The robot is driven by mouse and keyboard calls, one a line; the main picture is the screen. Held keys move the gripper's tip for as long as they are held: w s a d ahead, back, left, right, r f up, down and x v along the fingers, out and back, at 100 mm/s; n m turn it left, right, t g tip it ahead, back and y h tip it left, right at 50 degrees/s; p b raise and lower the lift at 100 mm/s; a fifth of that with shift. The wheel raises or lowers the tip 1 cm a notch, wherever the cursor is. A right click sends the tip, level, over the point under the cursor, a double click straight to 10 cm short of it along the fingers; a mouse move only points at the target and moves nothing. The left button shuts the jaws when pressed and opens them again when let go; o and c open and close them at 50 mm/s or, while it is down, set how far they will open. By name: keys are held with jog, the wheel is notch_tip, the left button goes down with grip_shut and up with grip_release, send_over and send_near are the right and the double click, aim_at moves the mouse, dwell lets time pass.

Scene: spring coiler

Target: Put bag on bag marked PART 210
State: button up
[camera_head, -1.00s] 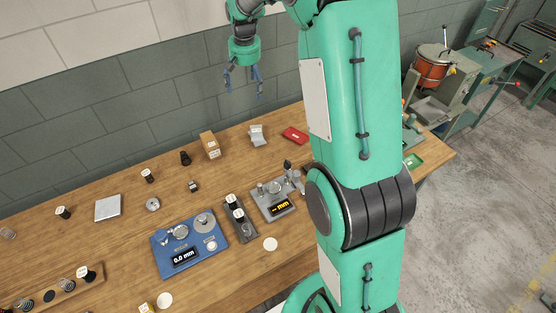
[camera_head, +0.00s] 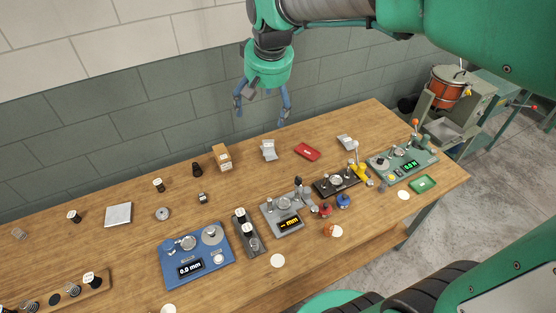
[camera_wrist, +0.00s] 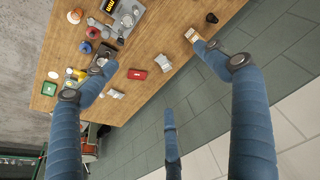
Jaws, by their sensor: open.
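My gripper (camera_head: 262,116) hangs above the back edge of the workbench, open and empty, with its fingers spread. In the wrist view, my gripper (camera_wrist: 156,75) points toward the bench. One grey bag-like packet with a pale label (camera_head: 268,150) lies at the back of the bench, below and slightly right of my gripper; it also shows in the wrist view (camera_wrist: 163,62). A second similar packet (camera_head: 345,142) lies farther right, also seen in the wrist view (camera_wrist: 116,94). The lettering is too small to read, so I cannot tell which is marked PART 210.
A red flat case (camera_head: 307,151) lies between the two packets. A cardboard box (camera_head: 222,157) stands left of them. Gauges, including a blue one (camera_head: 195,253) and a grey one (camera_head: 288,213), stand toward the front. The wall is close behind the bench.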

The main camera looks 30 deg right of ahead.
jog(key=s+a+f+t, duration=0.1)
jog(key=s+a, duration=0.1)
jog(key=s, duration=0.9)
jog(key=s+a+n+t, duration=0.1)
jog(key=s+a, duration=0.1)
jog(key=s, duration=1)
jog(key=shift+a+f+n, duration=0.3)
jog(key=shift+a+f, duration=0.1)
jog(key=shift+f, duration=0.1)
notch_tip(320, 180, down, 10)
jog(key=b, duration=1)
